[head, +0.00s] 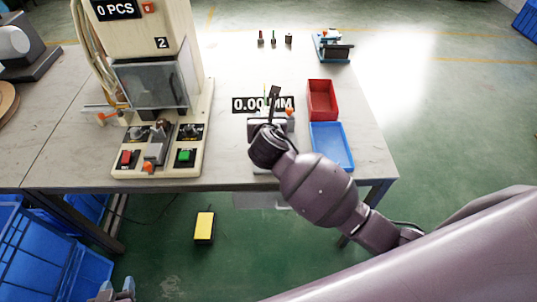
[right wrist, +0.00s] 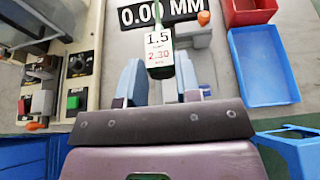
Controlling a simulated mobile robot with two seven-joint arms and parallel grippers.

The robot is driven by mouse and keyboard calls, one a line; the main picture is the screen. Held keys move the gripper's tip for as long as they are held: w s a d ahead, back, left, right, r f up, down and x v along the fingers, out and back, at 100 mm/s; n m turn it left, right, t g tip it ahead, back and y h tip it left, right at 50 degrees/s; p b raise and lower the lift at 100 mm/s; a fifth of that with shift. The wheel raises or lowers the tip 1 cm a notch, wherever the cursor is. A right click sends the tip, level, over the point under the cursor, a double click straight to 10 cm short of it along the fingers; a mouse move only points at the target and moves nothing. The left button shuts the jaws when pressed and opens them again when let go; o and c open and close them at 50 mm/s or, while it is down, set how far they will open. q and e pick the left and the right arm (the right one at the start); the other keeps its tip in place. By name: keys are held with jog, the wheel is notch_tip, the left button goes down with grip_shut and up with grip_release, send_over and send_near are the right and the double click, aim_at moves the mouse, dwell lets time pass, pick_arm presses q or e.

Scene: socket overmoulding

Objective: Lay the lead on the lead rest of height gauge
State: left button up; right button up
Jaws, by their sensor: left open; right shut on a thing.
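The height gauge stands at the table's front; its 0.00 MM display (head: 263,104) shows behind my right wrist. In the right wrist view, its grey body (right wrist: 197,38) has an orange knob. Most of the lead is hidden. The lead rest cannot be made out. My left gripper (head: 117,291) is open and empty, low at the bottom left, off the table.
A press (head: 150,60) with red and green buttons stands left of the gauge. A red bin (head: 322,100) and a blue tray (head: 331,146) lie to its right. A blue device (head: 333,47) and several small pieces stand at the back. The table between is clear.

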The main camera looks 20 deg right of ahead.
notch_tip(320, 180, down, 10)
jog(key=shift+f+b, duration=0.15)
jog(key=shift+b, duration=0.75)
notch_tip(320, 180, down, 4)
jog(key=shift+f+b, duration=0.15)
jog(key=shift+b, duration=0.5)
jog(key=shift+f, duration=0.15)
jog(key=o, duration=0.9)
